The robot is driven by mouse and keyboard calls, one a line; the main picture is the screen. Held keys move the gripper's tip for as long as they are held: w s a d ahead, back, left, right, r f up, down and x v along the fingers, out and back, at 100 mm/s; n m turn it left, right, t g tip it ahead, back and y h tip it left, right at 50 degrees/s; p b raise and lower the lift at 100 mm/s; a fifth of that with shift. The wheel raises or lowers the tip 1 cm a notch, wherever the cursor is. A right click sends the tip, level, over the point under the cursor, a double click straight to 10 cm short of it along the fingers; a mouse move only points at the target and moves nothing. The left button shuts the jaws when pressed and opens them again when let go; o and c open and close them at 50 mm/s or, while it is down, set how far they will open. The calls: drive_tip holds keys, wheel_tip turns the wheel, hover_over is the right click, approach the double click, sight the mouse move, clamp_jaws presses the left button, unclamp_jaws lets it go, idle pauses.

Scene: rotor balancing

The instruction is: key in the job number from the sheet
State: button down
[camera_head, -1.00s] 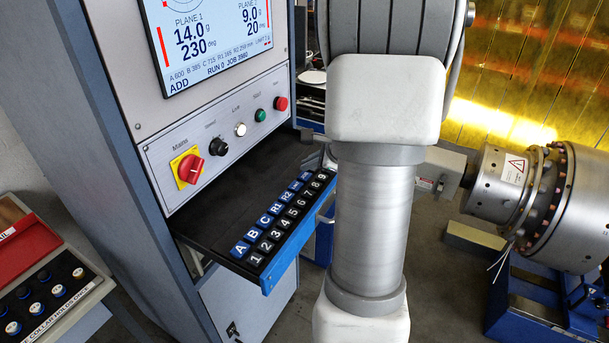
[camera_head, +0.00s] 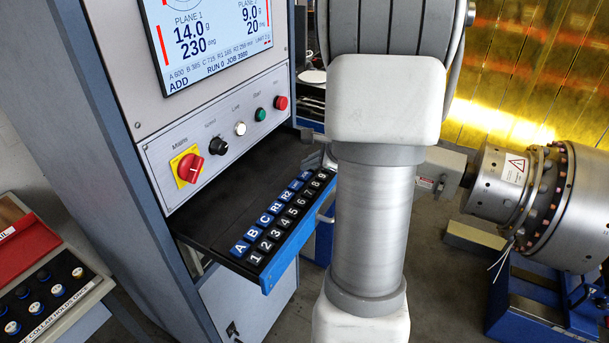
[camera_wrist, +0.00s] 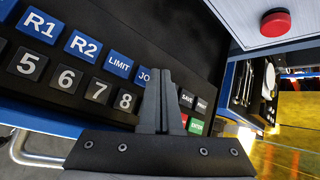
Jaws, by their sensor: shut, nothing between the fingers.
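The keypad (camera_head: 230,262) lies on a pull-out shelf, with blue letter keys and black number keys. In the wrist view my gripper (camera_wrist: 161,75) is shut and empty. Its fingertips are over the keypad, in front of the keys right of the blue JO key (camera_wrist: 144,77) and the 8 key (camera_wrist: 125,100). I cannot tell whether they touch a key. The SAVE key (camera_wrist: 187,98) and a green key (camera_wrist: 195,126) show beyond the fingers. The screen (camera_head: 212,40) reads RUN 0 and a job number that looks like 3980. I cannot make out a job sheet.
The cabinet panel has a red switch (camera_head: 190,167) and a red button (camera_head: 281,102) above the shelf. A case of weights (camera_head: 45,290) stands at left. A large metal rotor (camera_head: 565,205) is at right.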

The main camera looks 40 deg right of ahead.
sight(308, 176)
drive_tip(key=shift+f+b, duration=0.35)
drive_tip(key=shift+f, duration=0.05)
drive_tip(key=shift+f+b, duration=0.4)
drive_tip(key=shift+b, duration=0.15)
idle(0.6)
drive_tip(key=shift+r, duration=0.1)
drive_tip(key=shift+r+p, duration=0.65)
drive_tip(key=shift+r, duration=0.1)
drive_tip(key=shift+r+p, duration=1.95)
drive_tip(key=shift+r, duration=0.65)
drive_tip(key=shift+f, duration=0.1)
drive_tip(key=shift+a, duration=0.15)
idle(0.4)
